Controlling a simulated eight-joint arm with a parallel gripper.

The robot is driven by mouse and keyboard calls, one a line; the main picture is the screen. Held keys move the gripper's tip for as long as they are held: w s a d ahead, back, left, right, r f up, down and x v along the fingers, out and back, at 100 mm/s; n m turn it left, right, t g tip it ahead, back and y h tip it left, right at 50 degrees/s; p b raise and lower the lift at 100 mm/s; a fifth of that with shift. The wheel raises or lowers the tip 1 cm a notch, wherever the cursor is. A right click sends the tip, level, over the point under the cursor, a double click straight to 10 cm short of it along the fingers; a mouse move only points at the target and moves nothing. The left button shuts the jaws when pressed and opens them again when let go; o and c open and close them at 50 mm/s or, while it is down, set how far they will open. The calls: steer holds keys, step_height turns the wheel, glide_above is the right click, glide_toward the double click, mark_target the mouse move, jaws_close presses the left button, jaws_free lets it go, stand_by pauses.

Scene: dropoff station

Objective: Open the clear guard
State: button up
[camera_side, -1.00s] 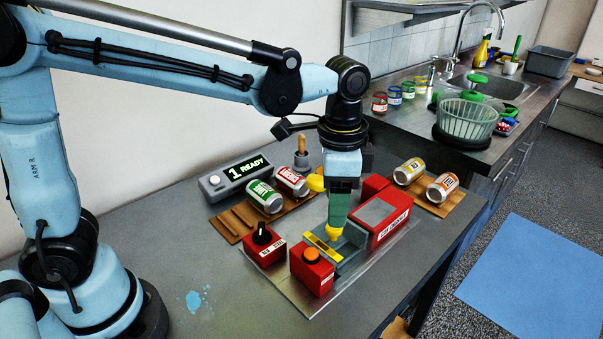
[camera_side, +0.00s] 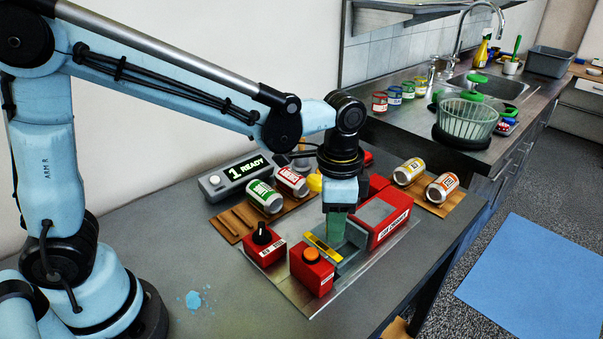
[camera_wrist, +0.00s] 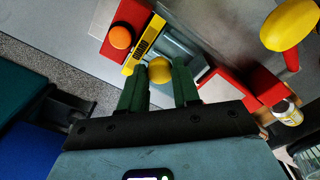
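The clear guard is hard to make out. A yellow strip with dark marks (camera_side: 322,248), also in the wrist view (camera_wrist: 143,45), lies along the grey bay of the red can crusher (camera_side: 390,225). A round yellow knob (camera_wrist: 159,70) stands at the bay in the wrist view; in the side view my fingers hide it. My gripper (camera_wrist: 160,78) points down over the bay, also in the side view (camera_side: 336,238). Its green fingers are apart, one on each side of the knob. I see no clear sign of them squeezing it.
A red box with an orange button (camera_side: 311,256) and a red box with a black dial (camera_side: 262,235) stand close by. A larger yellow knob (camera_wrist: 290,25) is beside my gripper. Cans (camera_side: 265,196) lie on wooden racks; a display (camera_side: 240,175) reads "1 READY".

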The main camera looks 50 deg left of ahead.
jaws_close()
steer(key=w, duration=1.1)
steer(key=o, duration=0.7)
jaws_free()
steer(key=shift+o, duration=0.2)
step_height(320, 180, up, 12)
